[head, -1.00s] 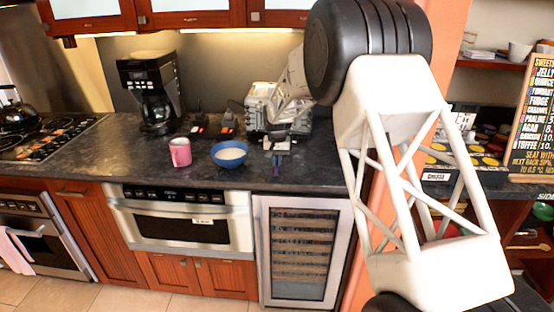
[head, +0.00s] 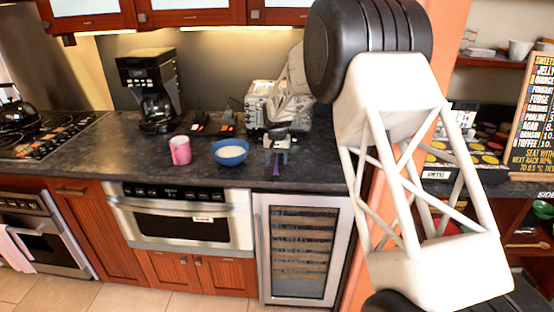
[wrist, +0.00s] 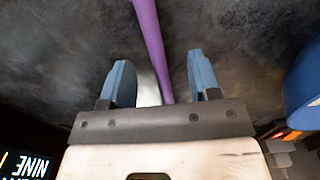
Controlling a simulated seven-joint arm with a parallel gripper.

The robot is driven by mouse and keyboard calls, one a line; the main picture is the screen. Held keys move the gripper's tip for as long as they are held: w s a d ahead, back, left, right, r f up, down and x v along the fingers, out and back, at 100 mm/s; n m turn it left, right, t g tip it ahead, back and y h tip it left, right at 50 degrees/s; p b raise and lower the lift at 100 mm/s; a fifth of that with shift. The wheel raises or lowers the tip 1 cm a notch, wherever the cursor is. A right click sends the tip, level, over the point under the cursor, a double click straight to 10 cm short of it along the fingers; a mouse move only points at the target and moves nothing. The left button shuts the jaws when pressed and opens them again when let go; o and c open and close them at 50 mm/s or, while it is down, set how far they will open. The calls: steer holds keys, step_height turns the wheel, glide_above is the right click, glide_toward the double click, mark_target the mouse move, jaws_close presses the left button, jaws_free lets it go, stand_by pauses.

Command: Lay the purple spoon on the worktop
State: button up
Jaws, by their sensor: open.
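The purple spoon (head: 276,166) is near the front edge of the dark worktop (head: 325,178), to the right of the blue bowl. In the wrist view, its thin purple handle (wrist: 151,42) runs from the top edge down between the two blue fingers, with clear space on both sides. My gripper (head: 277,146) is open, low over the worktop; its spread fingers also show in the wrist view (wrist: 159,80). The spoon appears to lie on the worktop, though its lower end is hidden by my gripper's body.
A blue bowl (head: 230,152) with pale contents and a pink mug (head: 180,150) stand left of my gripper. A black coffee maker (head: 150,90) is further back left. The worktop's front edge is close to the spoon. Bare worktop lies left of the mug.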

steer(key=o, duration=0.6)
steer(key=shift+c, duration=0.2)
steer(key=shift+r, duration=3.9)
